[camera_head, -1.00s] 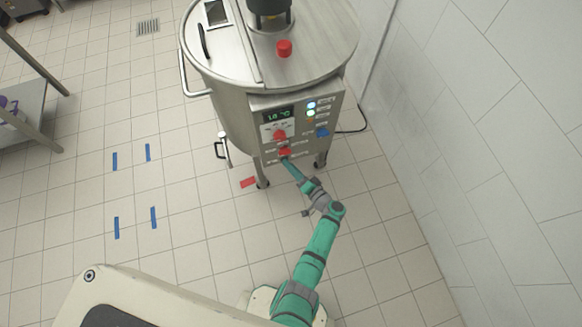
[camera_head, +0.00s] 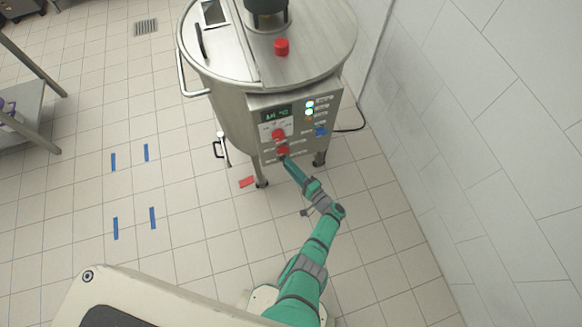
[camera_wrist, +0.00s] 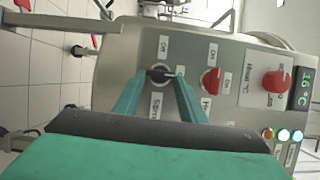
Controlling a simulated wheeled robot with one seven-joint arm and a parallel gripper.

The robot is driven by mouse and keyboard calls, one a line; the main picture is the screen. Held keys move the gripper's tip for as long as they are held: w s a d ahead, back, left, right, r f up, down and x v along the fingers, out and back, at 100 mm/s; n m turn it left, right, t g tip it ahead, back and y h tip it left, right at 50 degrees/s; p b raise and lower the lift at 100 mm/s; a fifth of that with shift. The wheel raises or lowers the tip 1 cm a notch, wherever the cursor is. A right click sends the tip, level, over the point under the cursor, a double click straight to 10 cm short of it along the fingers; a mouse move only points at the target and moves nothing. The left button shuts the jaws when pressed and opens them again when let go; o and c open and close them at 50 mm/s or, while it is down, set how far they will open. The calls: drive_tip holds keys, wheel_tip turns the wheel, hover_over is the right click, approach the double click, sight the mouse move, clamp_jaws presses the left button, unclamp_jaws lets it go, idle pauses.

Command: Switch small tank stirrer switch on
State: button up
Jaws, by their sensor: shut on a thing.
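The small tank (camera_head: 228,112) is a steel vessel on legs, with a control panel (camera_head: 328,108) on its front. In the wrist view the stirrer switch (camera_wrist: 159,72) is a small dark knob on a round base, beside a partly hidden label starting "Stirr". My gripper (camera_wrist: 162,80) has its two green fingertips shut on this knob. The knob's dark bar lies crosswise in the wrist picture. An "Off" label (camera_wrist: 163,46) shows above it. In the head view my gripper (camera_head: 286,158) reaches the panel's lower part and hides the switch.
A red switch (camera_wrist: 210,80) and a larger red heating knob (camera_wrist: 274,83) sit right of the stirrer switch in the wrist view. A display (camera_head: 276,114) is lit. A wall (camera_head: 480,130) stands at right. Blue floor marks (camera_head: 115,228) lie on open floor at left.

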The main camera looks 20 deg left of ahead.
drive_tip(key=o, duration=1.1)
drive_tip(key=shift+c, duration=0.2)
drive_tip(key=v, duration=1.1)
drive_tip(key=shift+f, duration=0.1)
